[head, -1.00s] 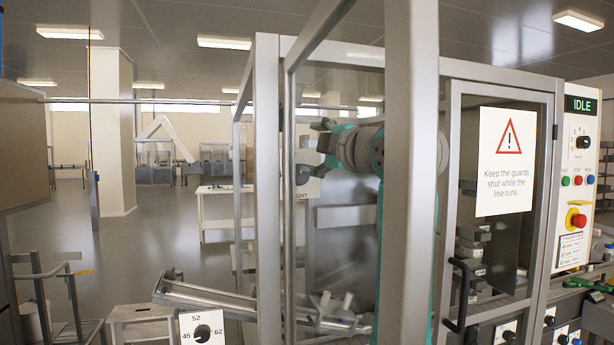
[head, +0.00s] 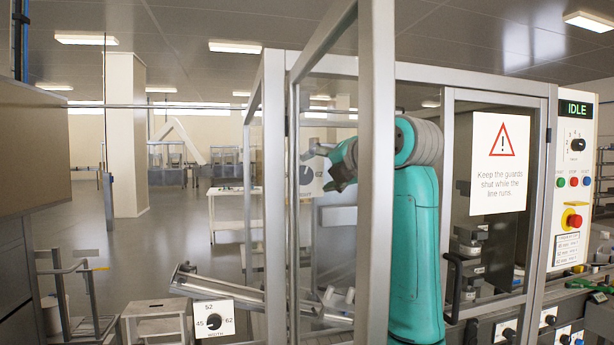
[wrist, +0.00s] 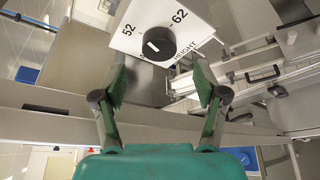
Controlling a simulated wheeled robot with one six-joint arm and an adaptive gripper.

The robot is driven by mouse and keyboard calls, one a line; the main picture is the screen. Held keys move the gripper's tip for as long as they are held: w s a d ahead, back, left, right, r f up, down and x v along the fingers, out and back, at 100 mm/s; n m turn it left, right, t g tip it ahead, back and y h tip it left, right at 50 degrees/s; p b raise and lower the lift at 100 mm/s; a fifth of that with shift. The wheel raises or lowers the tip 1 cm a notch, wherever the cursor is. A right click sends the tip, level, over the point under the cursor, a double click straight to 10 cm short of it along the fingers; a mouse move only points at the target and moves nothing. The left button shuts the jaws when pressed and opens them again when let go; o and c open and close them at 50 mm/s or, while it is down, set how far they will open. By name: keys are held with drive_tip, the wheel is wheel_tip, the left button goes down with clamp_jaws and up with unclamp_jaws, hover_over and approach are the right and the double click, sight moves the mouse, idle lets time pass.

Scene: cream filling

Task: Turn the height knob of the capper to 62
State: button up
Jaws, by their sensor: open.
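The height knob (wrist: 158,43) is a round black dial on a white plate (wrist: 135,18) marked 52, 62 and HEIGHT. Its white mark points to the left in the wrist view, on the 52 side and away from 62. In the head view the knob (head: 305,175) shows partly, behind the guard frame, with 62 beside it. My gripper (wrist: 160,82) is open and empty, its fingers apart and below the knob in the wrist view. In the head view my gripper (head: 326,168) is just right of the plate. I cannot tell the exact gap.
A second dial, labelled WIDTH (head: 214,321), stands lower left with 45, 52 and 62. Guard posts (head: 378,180) and clear panels surround my arm. A control panel (head: 575,180) reading IDLE is at the right. A sloping metal chute (head: 225,288) lies below.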

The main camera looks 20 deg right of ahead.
drive_tip(key=x, duration=0.5)
drive_tip(key=shift+w+a+f, duration=0.1)
drive_tip(key=shift+w, duration=0.2)
drive_tip(key=c, duration=1.1)
